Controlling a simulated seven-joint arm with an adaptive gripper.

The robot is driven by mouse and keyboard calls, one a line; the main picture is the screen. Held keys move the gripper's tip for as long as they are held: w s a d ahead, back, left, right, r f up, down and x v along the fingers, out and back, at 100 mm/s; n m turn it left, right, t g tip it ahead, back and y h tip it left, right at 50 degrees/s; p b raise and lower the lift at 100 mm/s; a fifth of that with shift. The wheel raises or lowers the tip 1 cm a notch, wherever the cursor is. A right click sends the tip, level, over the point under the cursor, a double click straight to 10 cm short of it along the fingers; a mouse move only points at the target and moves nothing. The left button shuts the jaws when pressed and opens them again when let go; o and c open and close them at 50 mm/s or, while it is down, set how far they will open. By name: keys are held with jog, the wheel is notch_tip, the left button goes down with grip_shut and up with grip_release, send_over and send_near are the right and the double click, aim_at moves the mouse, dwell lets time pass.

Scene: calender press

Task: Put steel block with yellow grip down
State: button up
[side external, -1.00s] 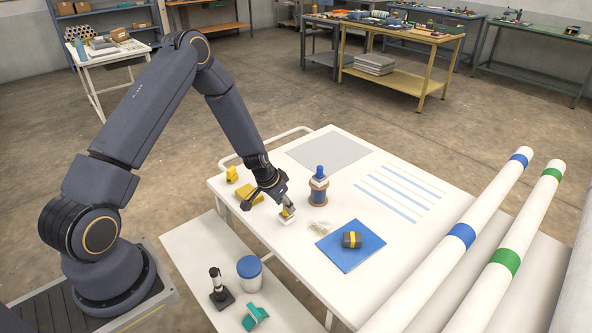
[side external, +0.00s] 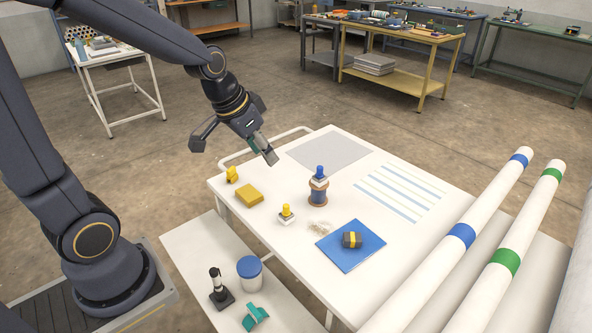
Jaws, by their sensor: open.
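A dark grey, steel-like block with a yellow band (side external: 352,240) rests on the blue mat (side external: 349,257) near the table's front. A small pale block with a yellow knob (side external: 286,216) stands upright on the white table, left of the mat. My gripper (side external: 235,150) is open and empty. It hangs in the air above the table's back left edge, with its fingers spread wide and apart from both blocks.
A brown spool-like holder with a blue-knobbed piece (side external: 319,186) stands behind the blue mat. A yellow block (side external: 250,195) and a small yellow piece (side external: 232,174) lie at the left. Long white rolls (side external: 447,248) flank the table's right side. The grey sheet (side external: 330,152) is bare.

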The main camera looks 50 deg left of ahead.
jog(key=s+d+r, duration=0.1)
jog(key=s+r, duration=0.2)
jog(key=s, duration=0.3)
jog(key=s+d+r, duration=0.2)
jog(key=s+r, duration=0.1)
jog(key=s, duration=0.4)
jog(key=shift+s+r+n+t, duration=0.25)
jog(key=shift+r+n+t, duration=0.05)
jog(key=shift+r, duration=0.1)
